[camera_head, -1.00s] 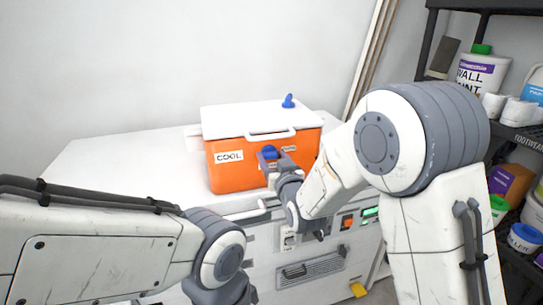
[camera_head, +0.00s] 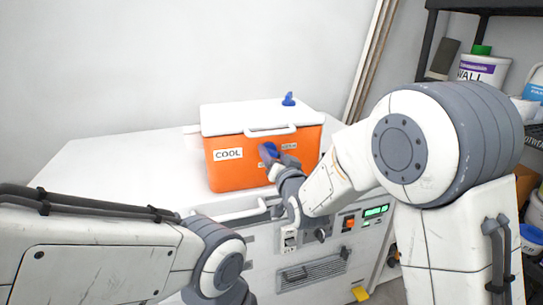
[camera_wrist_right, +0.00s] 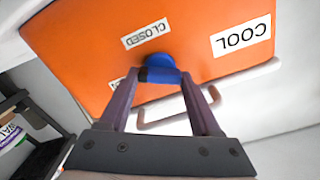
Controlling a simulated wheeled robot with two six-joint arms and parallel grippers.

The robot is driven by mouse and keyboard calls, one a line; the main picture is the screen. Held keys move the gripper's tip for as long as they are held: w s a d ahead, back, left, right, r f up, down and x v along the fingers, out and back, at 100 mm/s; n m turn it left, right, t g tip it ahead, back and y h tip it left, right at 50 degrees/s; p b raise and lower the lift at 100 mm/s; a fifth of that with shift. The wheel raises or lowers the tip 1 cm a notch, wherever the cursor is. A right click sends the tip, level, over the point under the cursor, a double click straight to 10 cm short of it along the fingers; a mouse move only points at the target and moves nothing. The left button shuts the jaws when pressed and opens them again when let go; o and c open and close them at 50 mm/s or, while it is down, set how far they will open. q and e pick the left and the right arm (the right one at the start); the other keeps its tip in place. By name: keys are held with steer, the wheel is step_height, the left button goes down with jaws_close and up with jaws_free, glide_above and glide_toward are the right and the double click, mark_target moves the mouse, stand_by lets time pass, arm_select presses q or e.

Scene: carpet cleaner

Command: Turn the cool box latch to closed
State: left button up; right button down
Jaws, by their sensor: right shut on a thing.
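The orange cool box (camera_head: 238,172) with a white lid stands on a white worktop. Its blue latch (camera_head: 268,150) is on the front face, between the fingers of my right gripper (camera_head: 275,155). In the right wrist view the gripper (camera_wrist_right: 160,85) is shut on the latch (camera_wrist_right: 160,70), with a finger on each side. A CLOSED label (camera_wrist_right: 146,33) lies beside the latch; another label (camera_wrist_right: 115,83) is mostly hidden behind a finger. My left arm comes in at lower left; its gripper is out of view.
A COOL label (camera_head: 228,154) is on the box front. The worktop (camera_head: 110,165) left of the box is clear. Dark shelves (camera_head: 430,45) with containers stand at right.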

steer(key=shift+m, duration=0.7)
steer(key=shift+f+m+b, duration=0.15)
steer(key=shift+m+b, duration=1)
steer(key=shift+m, duration=0.55)
